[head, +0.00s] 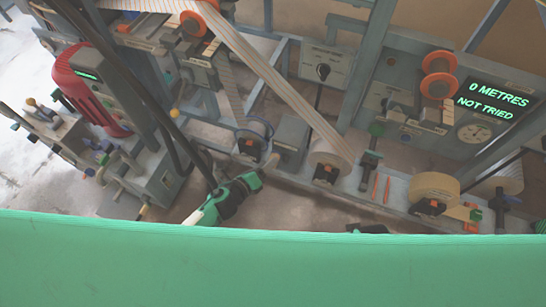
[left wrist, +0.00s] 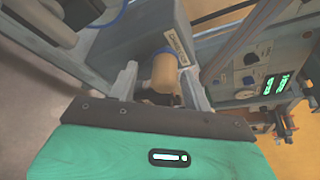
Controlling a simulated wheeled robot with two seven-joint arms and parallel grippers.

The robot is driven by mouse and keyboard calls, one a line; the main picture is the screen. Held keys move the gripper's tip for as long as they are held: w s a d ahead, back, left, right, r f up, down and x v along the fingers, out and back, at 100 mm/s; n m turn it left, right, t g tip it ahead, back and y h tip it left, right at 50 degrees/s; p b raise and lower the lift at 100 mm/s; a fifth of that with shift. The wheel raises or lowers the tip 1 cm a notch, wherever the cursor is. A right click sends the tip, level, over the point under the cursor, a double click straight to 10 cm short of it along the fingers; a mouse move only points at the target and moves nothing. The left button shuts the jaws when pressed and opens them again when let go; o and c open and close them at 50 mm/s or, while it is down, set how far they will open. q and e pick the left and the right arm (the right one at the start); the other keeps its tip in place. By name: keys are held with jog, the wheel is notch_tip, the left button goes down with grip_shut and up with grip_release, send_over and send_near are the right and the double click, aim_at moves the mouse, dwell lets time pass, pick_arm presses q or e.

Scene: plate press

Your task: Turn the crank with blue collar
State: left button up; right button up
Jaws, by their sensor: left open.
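The crank's tan, rounded handle (left wrist: 163,76) shows in the left wrist view, with a blue collar (left wrist: 172,50) at its far end against a grey housing. My left gripper (left wrist: 161,88) is open, with one grey finger on each side of the handle. I cannot tell whether the fingers touch it. In the head view my left gripper (head: 262,171) reaches to the lower front of the machine, beside a grey box (head: 291,133). The collar is not clear in that view. My right gripper is not clearly seen.
A display (head: 497,101) reads "0 METRES" and "NOT TRIED". A striped web (head: 270,75) runs down to a roll (head: 331,153). A tan roll (head: 434,187) sits at the right. Levers and a red motor (head: 82,85) stand at the left.

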pick_arm(q)
jog(key=v, duration=0.9)
dwell(0.3)
